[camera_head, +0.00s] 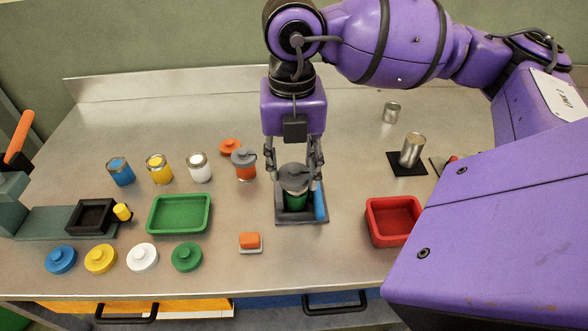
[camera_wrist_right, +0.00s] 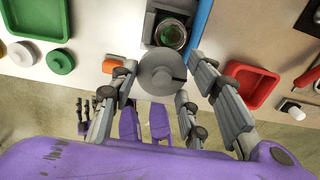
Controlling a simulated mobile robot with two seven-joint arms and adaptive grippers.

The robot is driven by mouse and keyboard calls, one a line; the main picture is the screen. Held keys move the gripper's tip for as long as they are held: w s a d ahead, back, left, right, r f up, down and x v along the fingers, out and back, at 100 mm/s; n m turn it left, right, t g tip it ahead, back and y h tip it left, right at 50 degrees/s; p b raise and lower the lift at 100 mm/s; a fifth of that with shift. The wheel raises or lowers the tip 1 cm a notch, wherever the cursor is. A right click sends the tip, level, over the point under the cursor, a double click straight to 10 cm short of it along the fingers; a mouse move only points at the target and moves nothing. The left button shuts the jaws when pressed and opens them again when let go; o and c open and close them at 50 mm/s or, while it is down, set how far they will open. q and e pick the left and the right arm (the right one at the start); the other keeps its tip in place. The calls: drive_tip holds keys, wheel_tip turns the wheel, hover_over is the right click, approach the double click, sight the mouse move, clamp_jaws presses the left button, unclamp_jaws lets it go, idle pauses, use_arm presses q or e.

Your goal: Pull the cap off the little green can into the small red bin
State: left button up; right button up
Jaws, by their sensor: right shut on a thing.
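My right gripper (camera_head: 294,176) is shut on a grey knobbed cap (camera_head: 294,182), with a finger on each side. The little green can (camera_head: 296,205) stands upright below it in a dark grey holder (camera_head: 290,219) with a blue side piece. In the right wrist view, the cap (camera_wrist_right: 158,72) is between the fingers and the can (camera_wrist_right: 170,34) shows its open top beyond it, so the cap is off the can. The small red bin (camera_head: 393,221) lies to the right and looks empty; it also shows in the right wrist view (camera_wrist_right: 249,84). My left gripper is not seen in the head view.
An orange can (camera_head: 246,168) with a grey cap stands just left of my gripper. A metal can (camera_head: 412,150) tilts on a black pad. Bare table separates holder and bin.

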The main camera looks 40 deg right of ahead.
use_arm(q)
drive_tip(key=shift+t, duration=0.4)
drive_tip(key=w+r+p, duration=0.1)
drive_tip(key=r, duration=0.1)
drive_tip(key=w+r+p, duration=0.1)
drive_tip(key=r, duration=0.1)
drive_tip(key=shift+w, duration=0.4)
use_arm(e)
drive_tip(key=s+a+r, duration=0.7)
drive_tip(key=s+r, duration=0.1)
drive_tip(key=r, duration=0.2)
